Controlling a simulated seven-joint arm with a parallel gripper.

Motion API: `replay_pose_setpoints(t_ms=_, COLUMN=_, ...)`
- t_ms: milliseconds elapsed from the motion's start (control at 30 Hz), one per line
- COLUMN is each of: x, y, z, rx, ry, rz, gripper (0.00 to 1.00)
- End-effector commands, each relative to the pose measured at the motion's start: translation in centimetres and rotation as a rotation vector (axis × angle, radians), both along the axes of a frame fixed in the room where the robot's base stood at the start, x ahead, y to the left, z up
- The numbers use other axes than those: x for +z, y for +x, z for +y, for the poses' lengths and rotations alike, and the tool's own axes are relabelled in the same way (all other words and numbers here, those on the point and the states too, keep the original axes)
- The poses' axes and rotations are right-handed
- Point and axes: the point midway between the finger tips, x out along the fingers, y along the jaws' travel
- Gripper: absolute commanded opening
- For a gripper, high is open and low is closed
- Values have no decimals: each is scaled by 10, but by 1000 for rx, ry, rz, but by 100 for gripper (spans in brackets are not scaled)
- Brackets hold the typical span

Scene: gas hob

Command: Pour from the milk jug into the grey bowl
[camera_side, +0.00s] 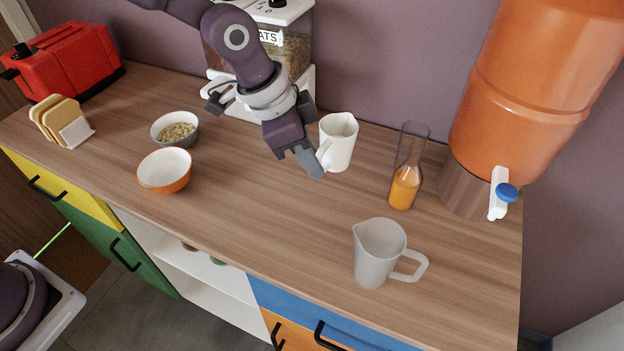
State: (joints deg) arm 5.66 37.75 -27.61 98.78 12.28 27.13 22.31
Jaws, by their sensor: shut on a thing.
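The milk jug, a white jug (340,143), stands upright on the wooden counter near the back wall, right of centre. My gripper (317,168) is at its left side, with the fingers shut on the jug's handle. The fingers hide part of the handle. The jug's base looks to be on the counter or very near it; I cannot tell which. The grey bowl (188,140) is to the left, further along the counter, with oat-like flakes (177,132) inside. My gripper is well apart from the bowl.
An orange bowl (165,185) with a white inside stands in front of the grey bowl. A carafe of orange liquid (404,190), a frosted jug (374,268) and an orange dispenser (520,95) are on the right. Toast rack (75,132), red toaster (65,72) and oats dispenser (296,60) stand leftward.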

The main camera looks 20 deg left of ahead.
Motion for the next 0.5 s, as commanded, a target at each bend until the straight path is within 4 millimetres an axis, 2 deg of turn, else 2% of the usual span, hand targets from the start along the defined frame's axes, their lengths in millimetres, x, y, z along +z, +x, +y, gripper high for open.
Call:
replay_pose_setpoints(t_ms=67, x=8, y=0, z=6, rx=30, ry=1, rz=-2, gripper=0)
replay_pose_setpoints(t_ms=167, x=10, y=-2, z=28, rx=145, ry=3, rz=-1, gripper=0)
replay_pose_setpoints(t_ms=300, x=9, y=-9, z=75, rx=422, ry=0, rz=-5, gripper=0)
replay_pose_setpoints(t_ms=500, x=16, y=-21, z=128, rx=779, ry=-4, rz=-10, gripper=0)
